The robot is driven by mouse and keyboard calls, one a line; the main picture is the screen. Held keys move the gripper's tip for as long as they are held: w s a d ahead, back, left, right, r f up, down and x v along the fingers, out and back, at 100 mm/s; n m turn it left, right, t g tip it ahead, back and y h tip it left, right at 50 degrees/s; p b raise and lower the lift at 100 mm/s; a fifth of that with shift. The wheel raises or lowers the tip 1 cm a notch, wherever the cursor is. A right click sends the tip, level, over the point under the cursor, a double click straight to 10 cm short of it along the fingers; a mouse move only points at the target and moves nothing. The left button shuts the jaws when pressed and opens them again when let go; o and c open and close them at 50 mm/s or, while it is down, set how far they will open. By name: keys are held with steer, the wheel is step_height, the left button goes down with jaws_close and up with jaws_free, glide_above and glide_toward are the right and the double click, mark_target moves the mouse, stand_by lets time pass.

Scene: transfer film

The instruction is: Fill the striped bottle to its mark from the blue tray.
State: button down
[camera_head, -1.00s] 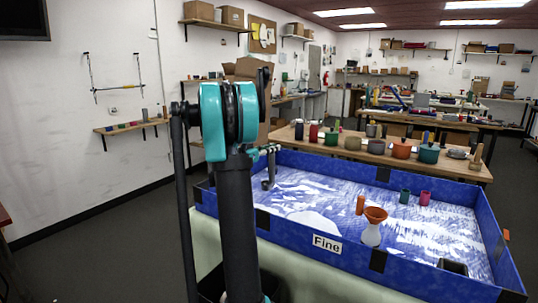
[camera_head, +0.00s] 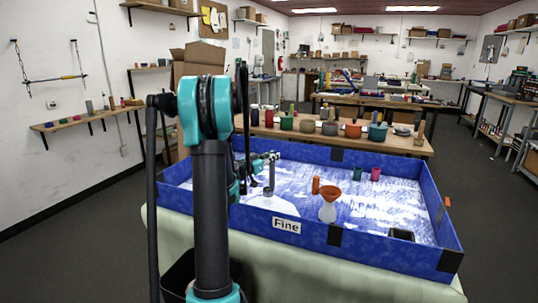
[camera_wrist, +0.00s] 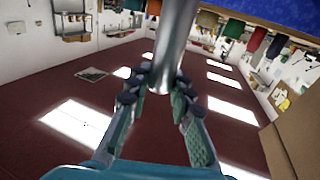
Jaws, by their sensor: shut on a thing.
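The blue tray (camera_head: 370,252) has a "Fine" label on its front wall and a white, streaky floor. A white bottle (camera_head: 328,212) with an orange funnel-shaped top (camera_head: 329,192) stands in it; no stripes or mark can be made out. My gripper (camera_head: 264,160) is over the tray's left part, left of the bottle. In the wrist view my gripper (camera_wrist: 160,88) is shut on a shiny metal tool (camera_wrist: 173,45), whose round lower end (camera_head: 268,190) hangs low over a white mound (camera_head: 272,206). Whether it touches the mound, and what it holds, I cannot tell.
An orange cylinder (camera_head: 316,185) stands close behind the bottle. A green cup (camera_head: 357,173) and a pink cup (camera_head: 375,174) stand at the back, and a small dark box (camera_head: 400,234) sits front right. Behind is a wooden table (camera_head: 400,142) with several pots.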

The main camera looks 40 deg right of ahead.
mark_target(270, 166)
steer(key=shift+f, duration=2.3)
steer(key=shift+r, duration=0.1)
step_height(270, 166, up, 16)
steer(key=shift+f, duration=0.25)
stand_by(0.3)
